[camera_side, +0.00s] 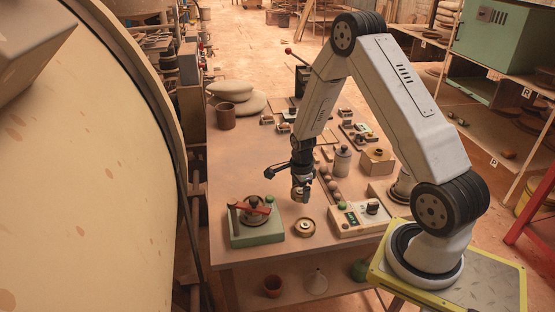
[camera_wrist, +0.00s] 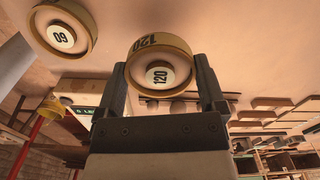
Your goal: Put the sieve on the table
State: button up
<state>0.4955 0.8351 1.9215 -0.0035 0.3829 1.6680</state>
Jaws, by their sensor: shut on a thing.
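My gripper (camera_side: 301,188) points down over the front part of the wooden table (camera_side: 235,170). It is shut on a round brass-coloured sieve (camera_wrist: 178,52) labelled 120, which sits between the two fingers in the wrist view. In the side view the held sieve (camera_side: 297,195) is small and partly hidden by the fingers; it seems to be above the table, but the gap is hard to judge. A second round sieve (camera_side: 304,228) lies on the table just in front of it. In the wrist view this sieve (camera_wrist: 80,22) has a label that reads 09 in the picture.
A green device (camera_side: 256,237) with a red handle stands left of the second sieve. A pale panel box (camera_side: 358,222) with a green knob is at right. A grey bottle (camera_side: 342,159), a row of round brown pieces (camera_side: 329,184) and a wooden block (camera_side: 377,161) stand behind.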

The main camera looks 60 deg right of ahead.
aim_at(298, 205)
jog(key=shift+w+d+f, duration=0.1)
jog(key=shift+w+f, duration=0.1)
jog(key=shift+f, duration=1.6)
jog(key=shift+f, duration=0.1)
jog(key=o, duration=1)
jog(key=shift+o, duration=0.2)
jog(key=shift+r, duration=6.1)
